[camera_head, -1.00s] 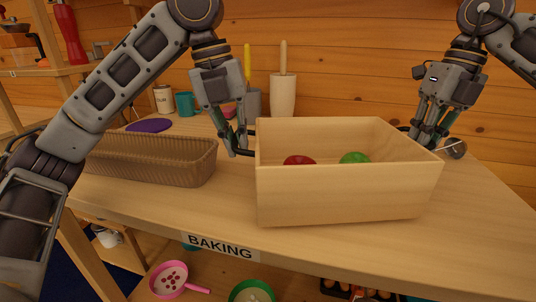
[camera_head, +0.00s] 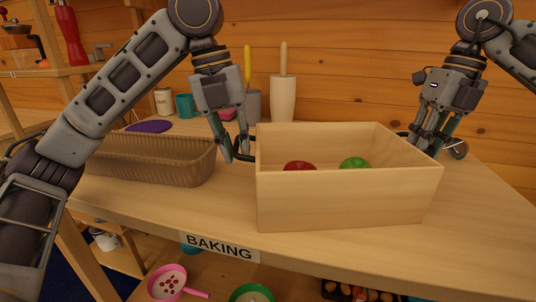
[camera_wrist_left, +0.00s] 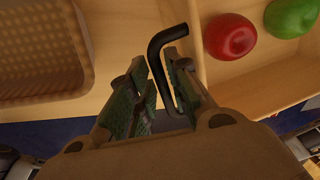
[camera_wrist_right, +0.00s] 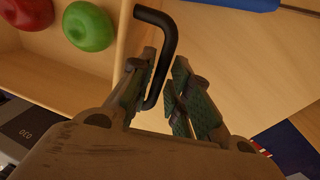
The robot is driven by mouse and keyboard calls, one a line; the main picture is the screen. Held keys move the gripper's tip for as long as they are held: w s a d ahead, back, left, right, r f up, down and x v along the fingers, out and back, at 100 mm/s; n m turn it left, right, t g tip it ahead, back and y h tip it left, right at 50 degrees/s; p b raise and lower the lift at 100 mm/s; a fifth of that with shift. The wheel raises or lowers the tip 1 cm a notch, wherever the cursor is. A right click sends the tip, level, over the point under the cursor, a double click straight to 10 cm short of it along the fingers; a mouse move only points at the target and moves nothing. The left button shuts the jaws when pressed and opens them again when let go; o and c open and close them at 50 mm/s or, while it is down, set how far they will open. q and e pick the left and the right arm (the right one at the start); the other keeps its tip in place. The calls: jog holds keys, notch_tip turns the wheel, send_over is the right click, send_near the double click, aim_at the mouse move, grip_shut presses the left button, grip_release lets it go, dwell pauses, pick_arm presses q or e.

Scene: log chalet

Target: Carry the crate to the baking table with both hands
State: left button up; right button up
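The light wooden crate (camera_head: 345,200) stands upright and appears to rest on the baking table (camera_head: 480,230). A red apple-like fruit (camera_head: 299,166) and a green one (camera_head: 354,163) lie inside it. My left gripper (camera_head: 235,153) is at the crate's left end, with its fingers apart on either side of the black left handle (camera_wrist_left: 156,60). My right gripper (camera_head: 432,140) is at the right end, with its fingers apart around the right handle (camera_wrist_right: 165,45). Gaps show between fingers and handles in both wrist views.
A brown woven basket (camera_head: 150,160) stands on the table to the left, close to my left gripper. Behind are a rolling-pin-like wooden object (camera_head: 283,95), a teal mug (camera_head: 185,105) and a purple disc (camera_head: 149,126).

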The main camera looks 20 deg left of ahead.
pick_arm(q)
jog(key=shift+o, duration=0.5)
pick_arm(e)
jog(key=shift+o, duration=0.5)
jog(key=shift+a, duration=0.1)
pick_arm(q)
jog(key=shift+r, duration=0.15)
notch_tip(320, 180, up, 11)
jog(key=a, duration=0.2)
jog(key=shift+s+r, duration=0.15)
jog(key=shift+s, duration=0.15)
dwell(0.6)
pick_arm(e)
jog(key=shift+r, duration=0.2)
dwell(0.5)
notch_tip(320, 180, up, 11)
jog(key=d, duration=0.2)
jog(key=shift+w+r, duration=0.2)
jog(key=shift+w, duration=0.15)
dwell(1.1)
pick_arm(q)
jog(key=shift+s, duration=0.1)
pick_arm(e)
jog(key=shift+s+d, duration=0.1)
